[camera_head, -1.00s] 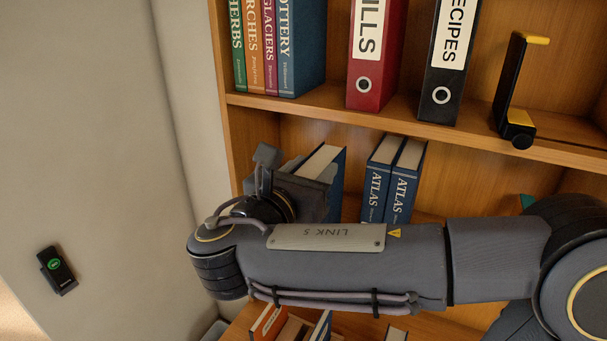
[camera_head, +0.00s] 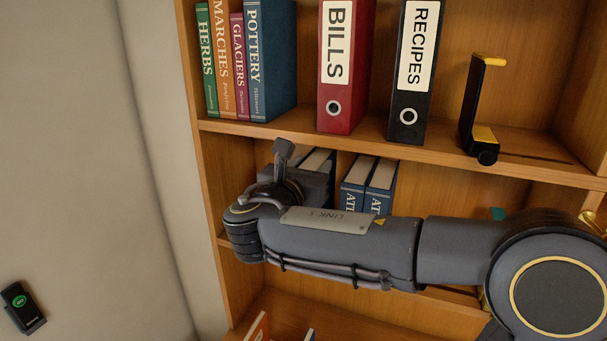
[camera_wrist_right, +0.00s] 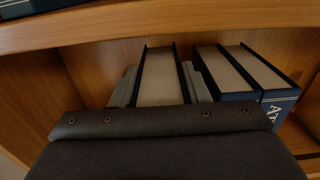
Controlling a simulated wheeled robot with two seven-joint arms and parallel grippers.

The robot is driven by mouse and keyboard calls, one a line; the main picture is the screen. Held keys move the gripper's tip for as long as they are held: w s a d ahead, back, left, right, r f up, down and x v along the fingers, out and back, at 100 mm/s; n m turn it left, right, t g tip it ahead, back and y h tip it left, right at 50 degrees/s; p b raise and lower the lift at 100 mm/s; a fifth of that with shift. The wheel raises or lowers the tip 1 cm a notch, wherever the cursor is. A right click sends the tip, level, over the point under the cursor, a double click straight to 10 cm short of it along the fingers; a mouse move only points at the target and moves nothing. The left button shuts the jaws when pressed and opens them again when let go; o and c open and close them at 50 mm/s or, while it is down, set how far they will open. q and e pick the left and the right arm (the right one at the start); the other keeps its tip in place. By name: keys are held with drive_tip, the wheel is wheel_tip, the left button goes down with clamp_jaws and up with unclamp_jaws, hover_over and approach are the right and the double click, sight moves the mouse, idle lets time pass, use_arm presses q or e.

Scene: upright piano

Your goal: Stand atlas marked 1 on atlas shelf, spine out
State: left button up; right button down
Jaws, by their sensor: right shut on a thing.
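My right gripper (camera_head: 308,180) reaches into the middle shelf bay and is shut on a dark blue atlas (camera_head: 319,160). In the right wrist view the atlas (camera_wrist_right: 160,78) stands upright, pale page edges up, between the grey fingers (camera_wrist_right: 160,92). Its spine and any number are hidden behind my wrist. Two blue atlases (camera_head: 368,184) stand side by side just right of it, spines outward; they also show in the right wrist view (camera_wrist_right: 242,75). A narrow gap parts them from the held atlas. The atlas shelf (camera_head: 440,184) is mostly behind my arm. My left gripper is out of view.
The shelf board above (camera_head: 300,128) runs close over the held atlas. It carries upright books (camera_head: 270,60), a red binder (camera_head: 345,65), a black binder (camera_head: 412,70) and a black-yellow bookend (camera_head: 480,110). The bookcase's left side (camera_head: 225,190) is near my wrist.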

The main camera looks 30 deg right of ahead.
sight(319, 155)
drive_tip(key=shift+x, duration=2.3)
drive_tip(key=shift+r, duration=0.1)
drive_tip(key=shift+f+b, duration=0.85)
drive_tip(key=shift+f, duration=0.35)
drive_tip(key=c, duration=0.7)
unclamp_jaws()
drive_tip(key=shift+f, duration=0.15)
